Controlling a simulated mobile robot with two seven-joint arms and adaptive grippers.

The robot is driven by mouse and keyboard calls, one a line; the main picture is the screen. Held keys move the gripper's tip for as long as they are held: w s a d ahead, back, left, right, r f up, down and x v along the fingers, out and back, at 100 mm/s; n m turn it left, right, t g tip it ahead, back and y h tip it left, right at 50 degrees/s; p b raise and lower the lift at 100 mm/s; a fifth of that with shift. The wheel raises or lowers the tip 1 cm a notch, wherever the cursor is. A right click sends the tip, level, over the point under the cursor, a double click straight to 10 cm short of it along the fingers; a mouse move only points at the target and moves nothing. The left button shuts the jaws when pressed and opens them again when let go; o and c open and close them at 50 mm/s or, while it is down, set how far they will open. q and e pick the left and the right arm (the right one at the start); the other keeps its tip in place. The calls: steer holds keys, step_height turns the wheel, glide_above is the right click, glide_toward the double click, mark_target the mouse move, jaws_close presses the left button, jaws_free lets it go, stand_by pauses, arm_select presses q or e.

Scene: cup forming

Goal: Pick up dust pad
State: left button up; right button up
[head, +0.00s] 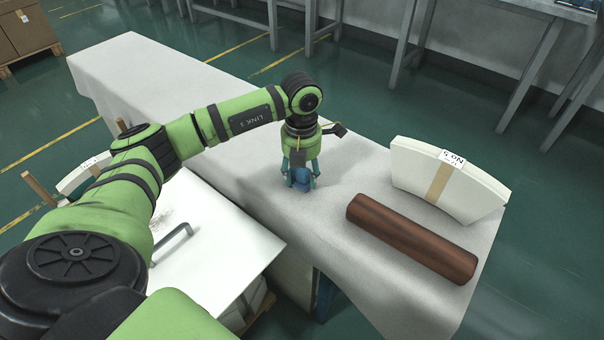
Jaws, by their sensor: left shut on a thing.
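My left gripper (300,174) points down over the white-covered table (150,75), near its front edge. It is shut on a small blue thing, which looks like the dust pad (302,184). The fingers hide part of the pad's sides. The pad is at or just above the table cloth; I cannot tell whether it touches. My right gripper is not in view.
A brown roller (412,238) lies on the table to the right. Behind it stands a curved white stack (440,185) with a tan band and a label. A white board (215,245) with a grey handle (172,243) is at the lower left. The table's far left is clear.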

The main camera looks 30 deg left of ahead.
arm_select(q)
steer(key=shift+r, duration=0.4)
step_height(320, 180, up, 4)
steer(key=shift+f+p, duration=0.1)
steer(key=shift+p, duration=0.2)
steer(key=s+d+r+p, duration=0.1)
steer(key=s+d+r, duration=0.5)
steer(key=d, duration=0.3)
steer(key=shift+s+r, duration=0.2)
steer(key=shift+s, duration=0.5)
